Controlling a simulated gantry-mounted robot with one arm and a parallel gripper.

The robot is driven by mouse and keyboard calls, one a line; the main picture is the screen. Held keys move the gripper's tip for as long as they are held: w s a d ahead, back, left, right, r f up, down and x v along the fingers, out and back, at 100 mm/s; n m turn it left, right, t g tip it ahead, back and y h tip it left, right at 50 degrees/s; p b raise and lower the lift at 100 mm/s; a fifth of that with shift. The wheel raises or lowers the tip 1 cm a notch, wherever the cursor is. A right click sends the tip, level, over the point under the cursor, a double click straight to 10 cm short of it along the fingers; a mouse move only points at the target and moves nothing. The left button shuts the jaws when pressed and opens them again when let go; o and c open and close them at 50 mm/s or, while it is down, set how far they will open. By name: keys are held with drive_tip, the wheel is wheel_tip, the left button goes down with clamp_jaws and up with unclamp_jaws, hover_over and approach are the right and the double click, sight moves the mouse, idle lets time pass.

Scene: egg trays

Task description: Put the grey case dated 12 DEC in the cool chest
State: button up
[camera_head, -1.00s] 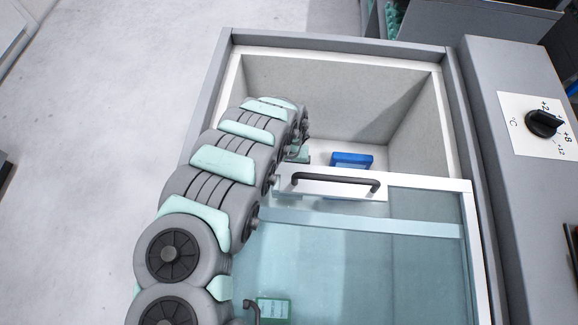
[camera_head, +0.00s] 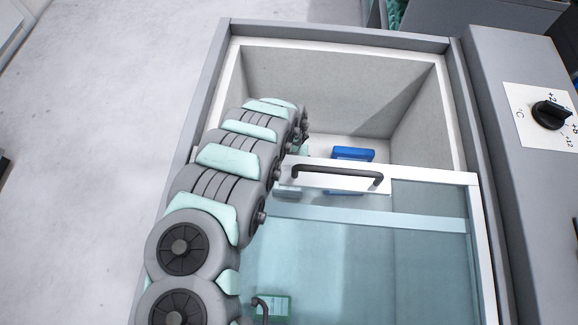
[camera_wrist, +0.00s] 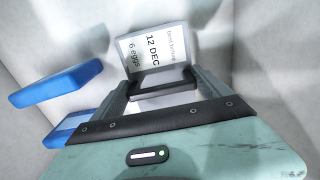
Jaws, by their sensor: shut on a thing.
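In the wrist view, my gripper (camera_wrist: 163,88) is shut on the grey case (camera_wrist: 153,50). Its pale label reads "12 DEC" and "6 eggs", and the case is tilted in the picture. The pale inner walls of the cool chest surround it. In the head view, the cool chest (camera_head: 335,41) has its far part uncovered. My arm reaches over its left side into that opening. My arm mostly hides the gripper there, and I cannot make out the held case clearly.
A blue case (camera_head: 352,153) lies inside the chest near the lid edge; blue also shows left of my gripper in the wrist view (camera_wrist: 55,83). A glass lid (camera_head: 360,255) with a dark handle (camera_head: 337,175) covers the near part. A dial (camera_head: 551,114) is at right.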

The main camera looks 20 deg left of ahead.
drive_tip(key=shift+f, duration=0.35)
drive_tip(key=o, duration=1.9)
wheel_tip(320, 180, up, 11)
drive_tip(key=p, duration=0.5)
drive_tip(key=shift+p, duration=0.4)
drive_tip(key=shift+f, duration=0.1)
